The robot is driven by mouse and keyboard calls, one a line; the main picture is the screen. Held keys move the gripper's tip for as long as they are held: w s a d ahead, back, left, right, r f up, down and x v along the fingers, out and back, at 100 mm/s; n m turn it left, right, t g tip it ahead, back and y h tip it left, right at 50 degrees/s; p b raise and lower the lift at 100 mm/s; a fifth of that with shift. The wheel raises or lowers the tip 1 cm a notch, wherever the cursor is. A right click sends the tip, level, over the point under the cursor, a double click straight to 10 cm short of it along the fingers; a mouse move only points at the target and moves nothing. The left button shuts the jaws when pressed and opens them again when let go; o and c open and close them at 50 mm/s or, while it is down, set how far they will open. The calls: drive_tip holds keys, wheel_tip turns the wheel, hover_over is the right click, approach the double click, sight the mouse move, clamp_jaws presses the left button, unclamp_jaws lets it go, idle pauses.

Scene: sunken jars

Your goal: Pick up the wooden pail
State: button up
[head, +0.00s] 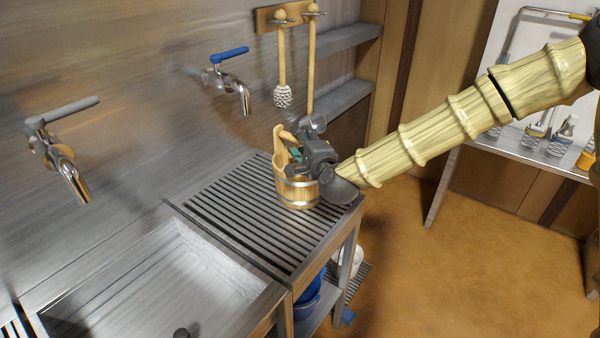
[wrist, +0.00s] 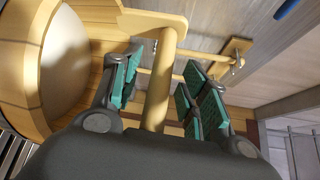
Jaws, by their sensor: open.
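The wooden pail (head: 297,192) stands upright on the slatted drainboard, near its right end. It has pale wooden staves and light metal bands. One raised handle upright (head: 280,146) shows at its left; my gripper hides much of the rest of its top. My gripper (head: 297,155) is over the pail's rim. In the wrist view the pail (wrist: 22,75) fills the left side, and its round handle bar (wrist: 158,90) runs between the green-padded fingers of my gripper (wrist: 165,78). The fingers are open, one on each side of the bar; I cannot tell whether either touches it.
The slatted drainboard (head: 228,205) is bare left of the pail, beside a metal sink (head: 165,290). A blue-handled tap (head: 232,82) and hanging brushes (head: 283,70) are on the wall behind. A blue bucket (head: 307,298) sits below.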

drive_tip(key=shift+w+a, duration=0.1)
drive_tip(key=shift+w, duration=0.2)
clamp_jaws()
drive_tip(key=shift+r, duration=0.1)
drive_tip(key=shift+w+r, duration=0.1)
drive_tip(key=shift+r, duration=0.05)
idle(0.5)
drive_tip(key=shift+r+b, duration=0.5)
drive_tip(key=shift+r, duration=1.15)
drive_tip(key=s+r+b, duration=0.1)
drive_tip(key=s+b, duration=0.1)
drive_tip(key=s, duration=1.3)
drive_tip(key=shift+s+a+r+b, duration=0.15)
drive_tip(key=shift+s+a+b, duration=0.25)
drive_tip(key=shift+a, duration=0.05)
drive_tip(key=shift+s, duration=0.15)
